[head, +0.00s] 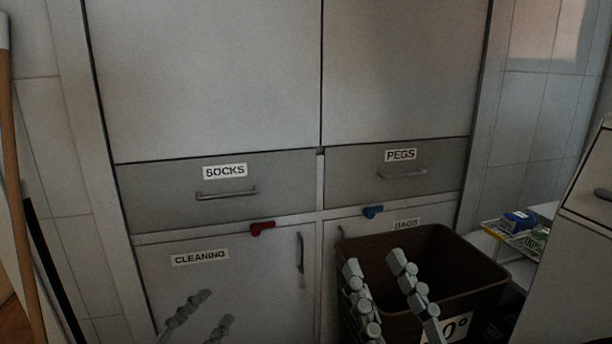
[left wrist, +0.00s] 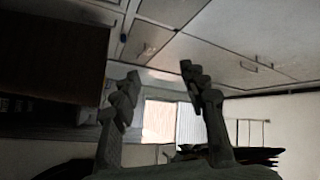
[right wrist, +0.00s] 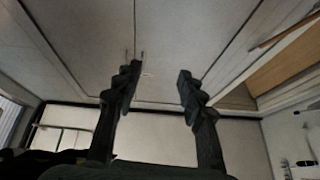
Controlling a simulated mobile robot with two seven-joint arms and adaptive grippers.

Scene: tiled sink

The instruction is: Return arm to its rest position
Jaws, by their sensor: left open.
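My left gripper (head: 216,306) is low in the head view, in front of the door labelled CLEANING. In the left wrist view its fingers (left wrist: 159,74) are apart with nothing between them. My right gripper (head: 374,261) is in front of the brown bin (head: 470,262), its fingers overlapping the bin in the picture. In the right wrist view the right gripper's fingers (right wrist: 158,71) are also spread and empty. Both grippers point upward in the head view. The arms behind them are mostly out of the frame.
A cabinet has a SOCKS drawer (head: 160,190) and a PEGS drawer (head: 350,184). A wooden pole (head: 14,170) stands at the left. Boxes (head: 517,222) sit at the right. Space above the grippers looks clear.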

